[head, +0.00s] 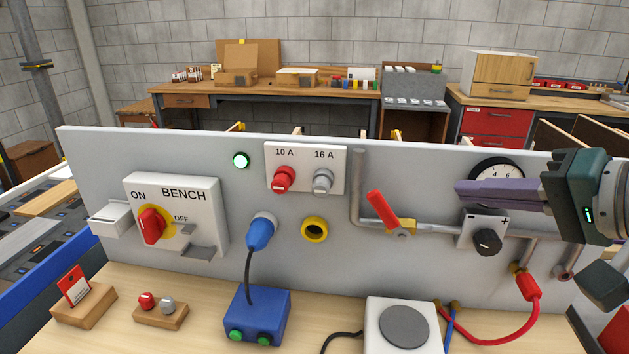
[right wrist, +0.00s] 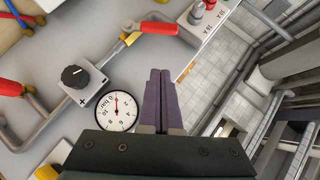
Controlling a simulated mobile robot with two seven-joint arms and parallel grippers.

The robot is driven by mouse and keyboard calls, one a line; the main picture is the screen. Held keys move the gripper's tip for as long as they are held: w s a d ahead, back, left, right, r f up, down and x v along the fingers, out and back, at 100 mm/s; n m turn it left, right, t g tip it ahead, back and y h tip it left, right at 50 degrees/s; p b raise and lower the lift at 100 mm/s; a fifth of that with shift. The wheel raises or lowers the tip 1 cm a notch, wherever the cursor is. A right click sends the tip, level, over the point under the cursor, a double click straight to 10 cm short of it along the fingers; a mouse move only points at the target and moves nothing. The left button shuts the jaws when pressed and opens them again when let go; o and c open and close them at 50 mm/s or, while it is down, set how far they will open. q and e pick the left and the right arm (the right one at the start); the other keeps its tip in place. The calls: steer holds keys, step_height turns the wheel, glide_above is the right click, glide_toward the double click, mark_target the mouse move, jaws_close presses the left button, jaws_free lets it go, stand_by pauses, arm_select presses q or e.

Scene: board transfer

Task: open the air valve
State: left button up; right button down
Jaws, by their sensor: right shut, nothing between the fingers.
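The air valve has a red lever (head: 383,211) on a yellow body (head: 403,232), set in a grey pipe on the upright panel. The lever slants up and left, at an angle to the pipe; it also shows in the right wrist view (right wrist: 160,28). My right gripper (head: 460,190) comes in from the right with its purple fingers shut and empty. Its tips are right of the lever, apart from it, and in front of the pressure gauge (head: 497,166), partly hiding it. The gauge dial is clear in the right wrist view (right wrist: 117,112). My left gripper is out of view.
A black regulator knob (head: 487,241) sits below my right gripper. Left of the lever are a yellow-ringed socket (head: 314,229), a blue plug (head: 261,232) and the bench switch (head: 151,225). A red hose (head: 528,288) hangs at lower right.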

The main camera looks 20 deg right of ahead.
mark_target(383, 210)
steer(key=w+a+f, duration=0.3)
steer(key=w+f, duration=0.2)
steer(key=w, duration=0.2)
steer(key=shift+w+a, duration=0.25)
steer(key=shift+a, duration=0.05)
